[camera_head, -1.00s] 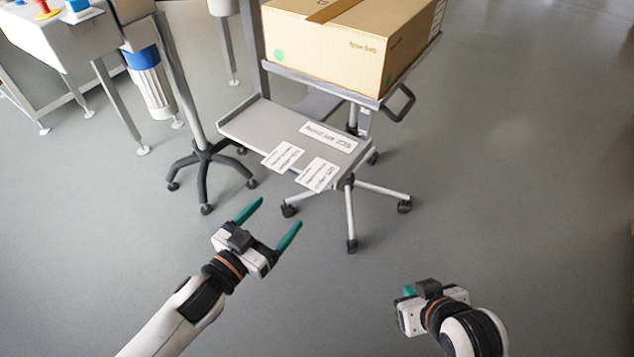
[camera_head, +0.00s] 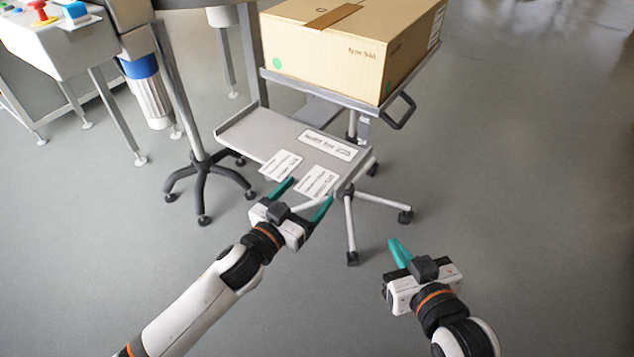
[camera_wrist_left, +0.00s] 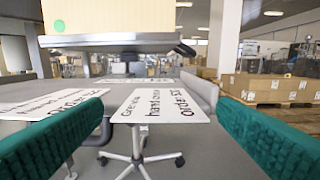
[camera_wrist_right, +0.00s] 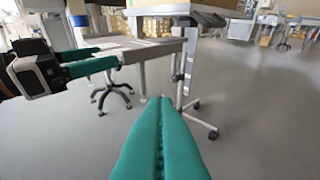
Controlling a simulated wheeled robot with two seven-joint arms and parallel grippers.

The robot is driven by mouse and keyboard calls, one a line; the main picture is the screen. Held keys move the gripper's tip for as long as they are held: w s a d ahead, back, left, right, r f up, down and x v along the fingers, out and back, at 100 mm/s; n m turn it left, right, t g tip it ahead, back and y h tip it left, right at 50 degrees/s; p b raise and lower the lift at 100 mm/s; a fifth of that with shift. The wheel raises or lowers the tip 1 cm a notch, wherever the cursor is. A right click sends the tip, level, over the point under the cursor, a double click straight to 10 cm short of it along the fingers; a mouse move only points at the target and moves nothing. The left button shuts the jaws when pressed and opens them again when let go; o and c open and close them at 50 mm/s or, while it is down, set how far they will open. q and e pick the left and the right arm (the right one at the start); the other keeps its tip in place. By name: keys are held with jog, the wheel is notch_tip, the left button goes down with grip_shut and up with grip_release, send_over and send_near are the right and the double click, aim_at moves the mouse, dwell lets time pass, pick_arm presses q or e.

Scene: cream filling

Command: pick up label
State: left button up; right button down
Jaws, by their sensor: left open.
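Two white labels with black print lie at the front edge of the cart's grey lower shelf (camera_head: 240,133): a left label (camera_head: 281,165) and a right label (camera_head: 318,181). In the left wrist view the right label (camera_wrist_left: 160,104) sits between my fingers and the left label (camera_wrist_left: 40,104) shows partly behind the left finger. My left gripper (camera_head: 306,196) is open and empty, its teal fingertips at the shelf's front edge, one on each side of the right label. My right gripper (camera_wrist_right: 160,110) is shut and empty, low to the right of the cart.
A flat printed strip (camera_head: 328,145) lies farther back on the shelf. A cardboard box (camera_head: 330,50) stands on the upper shelf, which overhangs behind the labels. A dark-footed stand (camera_head: 205,175) is left of the cart. The floor to the right is clear.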

pick_arm(q)
jog(key=c, duration=1.1)
jog(key=shift+o, duration=0.2)
jog(key=shift+r, duration=0.15)
